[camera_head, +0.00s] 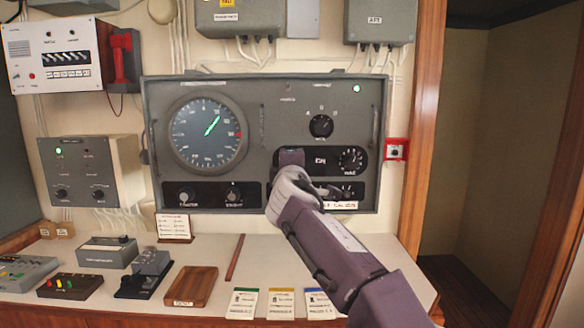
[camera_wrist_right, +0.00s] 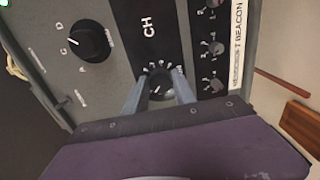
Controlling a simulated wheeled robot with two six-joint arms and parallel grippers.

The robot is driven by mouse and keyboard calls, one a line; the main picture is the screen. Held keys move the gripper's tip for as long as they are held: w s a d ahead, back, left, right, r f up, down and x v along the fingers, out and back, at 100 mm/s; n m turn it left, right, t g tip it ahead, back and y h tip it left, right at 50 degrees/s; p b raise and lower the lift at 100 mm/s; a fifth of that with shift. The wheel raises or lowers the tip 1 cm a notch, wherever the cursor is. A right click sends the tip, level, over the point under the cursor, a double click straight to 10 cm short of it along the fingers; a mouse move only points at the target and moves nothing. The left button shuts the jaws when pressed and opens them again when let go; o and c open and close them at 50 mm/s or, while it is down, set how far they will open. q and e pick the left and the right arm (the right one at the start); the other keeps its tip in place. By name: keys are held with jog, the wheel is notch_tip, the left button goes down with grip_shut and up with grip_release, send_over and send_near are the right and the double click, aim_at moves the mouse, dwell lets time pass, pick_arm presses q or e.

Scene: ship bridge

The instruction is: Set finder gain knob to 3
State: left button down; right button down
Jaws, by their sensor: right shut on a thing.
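My right gripper (camera_wrist_right: 160,93) is shut on a black round knob (camera_wrist_right: 162,84) with a ring of white numbers, beside the letters CH on the grey panel. A white mark shows on the knob, but the number it points at is too small to read. In the head view my right gripper (camera_head: 291,160) reaches the panel's lower right part and hides this knob. No label naming the finder gain is readable, so I cannot tell whether the held knob is that one. My left gripper is not in view.
The panel (camera_head: 285,88) also carries a green-lit round dial (camera_head: 208,132), a lettered selector knob (camera_head: 321,125), a numbered knob (camera_head: 351,159) and two lower-left knobs. A red switch box (camera_head: 396,149) is at its right. Small devices and cards lie on the desk (camera_head: 215,262) below.

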dwell(0.4)
jog(key=c, duration=1)
grip_release()
jog(key=shift+c, duration=0.2)
jog(key=s+b, duration=0.4)
jog(key=s, duration=0.5)
